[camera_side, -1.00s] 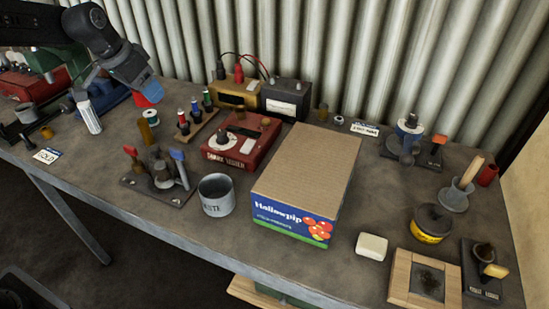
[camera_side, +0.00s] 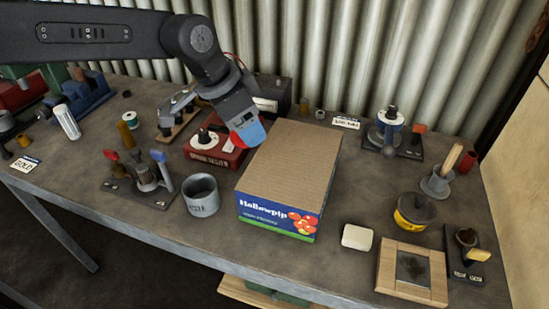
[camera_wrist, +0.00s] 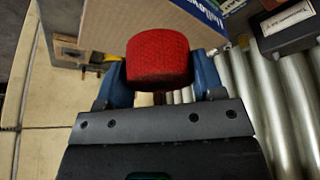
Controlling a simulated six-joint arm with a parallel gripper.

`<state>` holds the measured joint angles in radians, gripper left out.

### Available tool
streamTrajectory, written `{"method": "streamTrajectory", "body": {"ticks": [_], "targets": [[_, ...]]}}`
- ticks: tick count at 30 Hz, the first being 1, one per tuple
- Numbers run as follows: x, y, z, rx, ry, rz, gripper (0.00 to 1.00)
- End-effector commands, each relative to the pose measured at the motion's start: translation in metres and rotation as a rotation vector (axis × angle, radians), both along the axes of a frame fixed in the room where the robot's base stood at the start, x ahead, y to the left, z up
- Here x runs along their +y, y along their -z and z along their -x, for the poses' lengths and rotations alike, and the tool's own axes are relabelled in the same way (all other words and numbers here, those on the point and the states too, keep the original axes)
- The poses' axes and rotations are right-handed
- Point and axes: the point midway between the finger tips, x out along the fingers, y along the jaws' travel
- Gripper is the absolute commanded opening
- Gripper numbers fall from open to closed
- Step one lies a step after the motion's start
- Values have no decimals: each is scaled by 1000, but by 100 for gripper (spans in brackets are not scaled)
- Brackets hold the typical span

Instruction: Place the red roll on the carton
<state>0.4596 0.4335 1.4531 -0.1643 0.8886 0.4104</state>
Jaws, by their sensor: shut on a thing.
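My gripper (camera_side: 243,124) is shut on the red roll (camera_side: 249,135), which shows just below the blue fingers at the left edge of the carton (camera_side: 295,158). In the wrist view the red roll (camera_wrist: 158,62) sits squarely between the two blue fingers of my gripper (camera_wrist: 158,78). The carton is a closed cardboard box with a blue printed front and a flat, bare top. Part of it also shows beyond the roll in the wrist view (camera_wrist: 120,22). I cannot tell whether the roll touches the carton.
A red box with a dial (camera_side: 215,150) stands left of the carton, with a grey metal cup (camera_side: 201,195) in front of it. A white block (camera_side: 357,237) and a wooden frame (camera_side: 392,275) lie to the right. The corrugated wall (camera_side: 400,50) is behind.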

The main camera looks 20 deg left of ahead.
Motion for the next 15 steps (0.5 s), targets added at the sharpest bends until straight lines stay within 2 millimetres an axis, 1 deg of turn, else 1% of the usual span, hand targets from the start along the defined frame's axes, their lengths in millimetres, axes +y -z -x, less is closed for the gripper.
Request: {"method": "streamTrajectory", "body": {"ticks": [1, 3, 6, 9, 11, 15], "targets": [[-13, 8, 2, 1, 4, 0, 36], [-26, 16, 4, 1, 4, 0, 36], [-40, 24, 5, 0, 1, 0, 36], [-48, 28, 6, -1, -1, 2, 36], [-49, 31, 6, -2, -2, 1, 36], [-49, 48, 6, 2, -3, -1, 36]]}}
